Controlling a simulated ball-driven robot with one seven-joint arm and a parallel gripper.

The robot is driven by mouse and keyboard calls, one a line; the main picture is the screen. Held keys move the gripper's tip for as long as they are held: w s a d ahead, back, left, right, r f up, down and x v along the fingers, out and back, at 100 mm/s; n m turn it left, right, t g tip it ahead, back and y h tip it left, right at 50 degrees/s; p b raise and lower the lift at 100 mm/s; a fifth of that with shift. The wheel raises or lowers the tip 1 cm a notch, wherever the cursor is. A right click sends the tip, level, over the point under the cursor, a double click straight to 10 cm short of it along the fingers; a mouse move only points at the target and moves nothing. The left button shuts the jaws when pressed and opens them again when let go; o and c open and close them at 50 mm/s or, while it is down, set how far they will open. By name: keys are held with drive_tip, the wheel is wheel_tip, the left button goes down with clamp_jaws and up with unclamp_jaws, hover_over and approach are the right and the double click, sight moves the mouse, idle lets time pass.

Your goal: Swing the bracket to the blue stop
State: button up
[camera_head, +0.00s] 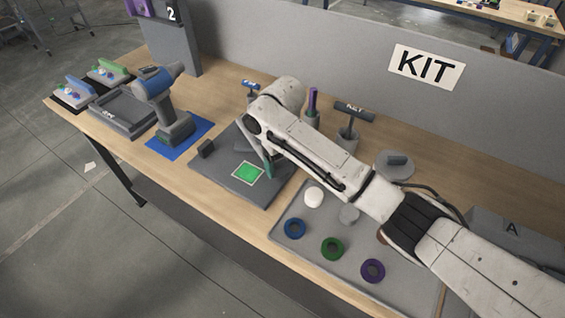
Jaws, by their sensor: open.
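A dark grey plate (225,185) lies near the bench's front edge, with a pale-rimmed green square (248,172) on it. A small dark block (206,148) stands at the plate's left side. A flat grey piece (243,146) lies across the plate's back part, partly hidden by my arm; it may be the bracket. A small blue-topped piece (250,85) stands behind my arm; I cannot tell whether it is the blue stop. My gripper (266,158) is over the plate's right part, right of the green square. It is open, mostly hidden, with a teal piece beside it; contact is unclear.
A drill (160,95) stands on a blue mat (190,143) to the left, beside a grey tray (122,113). Blue (295,228), green (332,248) and purple (373,270) rings lie on a grey mat at right.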

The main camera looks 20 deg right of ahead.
drive_tip(key=shift+o, duration=1.4)
drive_tip(key=shift+d, duration=0.2)
wheel_tip(320, 180, up, 11)
drive_tip(key=shift+f, duration=0.1)
